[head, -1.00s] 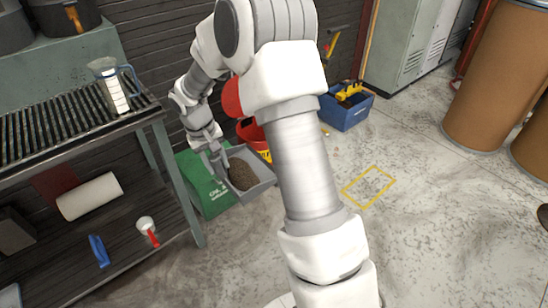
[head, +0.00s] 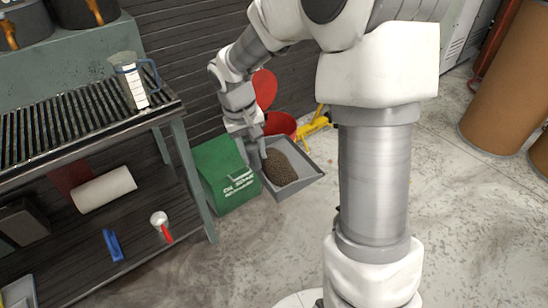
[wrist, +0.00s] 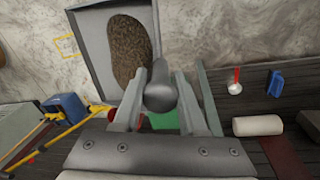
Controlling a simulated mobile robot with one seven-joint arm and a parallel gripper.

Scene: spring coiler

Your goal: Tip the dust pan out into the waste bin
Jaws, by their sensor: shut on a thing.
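The grey dust pan (head: 308,170) holds a heap of brown granules (head: 278,168) and looks roughly level in the head view. My gripper (head: 254,152) is shut on the pan's handle (wrist: 160,92), between its two fingers in the wrist view. The pan (wrist: 92,38) and its heap (wrist: 127,48) also show there, beyond the fingers. The red waste bin (head: 281,124) stands behind the pan near the wall, its round red lid (head: 265,88) raised. The pan and my gripper partly hide the bin. The pan is in front of it, not over its mouth.
A green sack or box (head: 222,176) stands left of the pan. A shelved bench (head: 188,170) is at left, with a measuring jug (head: 133,82), paper roll (head: 103,189) and red-handled scoop (head: 160,223). Floor in front is clear.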

